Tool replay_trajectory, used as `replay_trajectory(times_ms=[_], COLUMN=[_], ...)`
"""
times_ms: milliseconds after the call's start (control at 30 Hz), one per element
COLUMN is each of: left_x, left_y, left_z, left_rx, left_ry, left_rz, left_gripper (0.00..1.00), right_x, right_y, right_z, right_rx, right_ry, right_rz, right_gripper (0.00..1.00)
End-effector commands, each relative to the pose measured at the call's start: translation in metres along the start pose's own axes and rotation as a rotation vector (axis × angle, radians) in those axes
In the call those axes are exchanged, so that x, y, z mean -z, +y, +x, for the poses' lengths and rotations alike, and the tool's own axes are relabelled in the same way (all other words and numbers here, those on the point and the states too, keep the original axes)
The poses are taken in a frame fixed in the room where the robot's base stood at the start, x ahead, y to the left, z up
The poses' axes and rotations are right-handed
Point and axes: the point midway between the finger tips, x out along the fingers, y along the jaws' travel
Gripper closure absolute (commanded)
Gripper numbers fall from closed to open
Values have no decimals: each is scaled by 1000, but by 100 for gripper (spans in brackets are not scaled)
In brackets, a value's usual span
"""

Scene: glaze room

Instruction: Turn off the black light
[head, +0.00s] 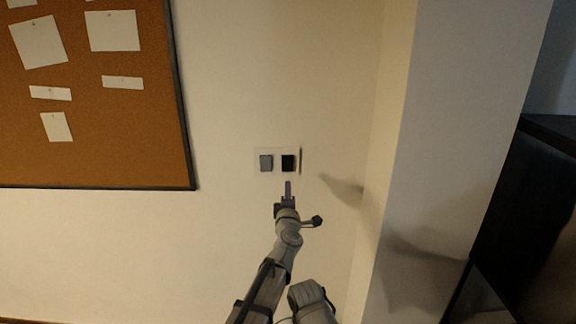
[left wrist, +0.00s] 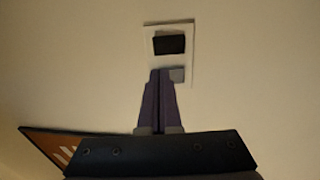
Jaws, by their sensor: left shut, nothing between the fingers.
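A pale switch plate (head: 277,149) is on the wall, with a grey rocker (head: 266,163) on the left and a black rocker (head: 288,163) on the right. My left gripper (head: 288,183) is shut and empty, its fingertips just below the black rocker in the head view. In the left wrist view the black rocker (left wrist: 169,44) shows whole beyond the fingertips (left wrist: 160,72). The grey rocker (left wrist: 178,75) is partly hidden by them there. I cannot tell whether the fingers touch the plate. My right gripper is not in view.
A cork board (head: 100,135) with pinned papers hangs to the left of the plate. A wall corner juts out to the right, with a dark piece of furniture (head: 520,220) beyond it. The wall around the plate is bare.

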Motion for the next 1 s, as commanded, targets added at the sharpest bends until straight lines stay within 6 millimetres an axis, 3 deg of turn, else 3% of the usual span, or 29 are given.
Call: replay_trajectory(times_ms=[267,467,667,1000], left_x=[0,-1,-2,-2], left_y=[0,0,1,1], left_z=[1,12,40,109], left_rx=[0,0,0,0], left_ry=[-2,-2,-3,-3], left_rz=[2,3,3,3], left_gripper=[100,100,100,100], right_x=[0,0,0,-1], right_y=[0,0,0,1], right_z=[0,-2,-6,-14], right_rx=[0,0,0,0], right_ry=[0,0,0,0], right_rz=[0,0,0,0], right_gripper=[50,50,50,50])
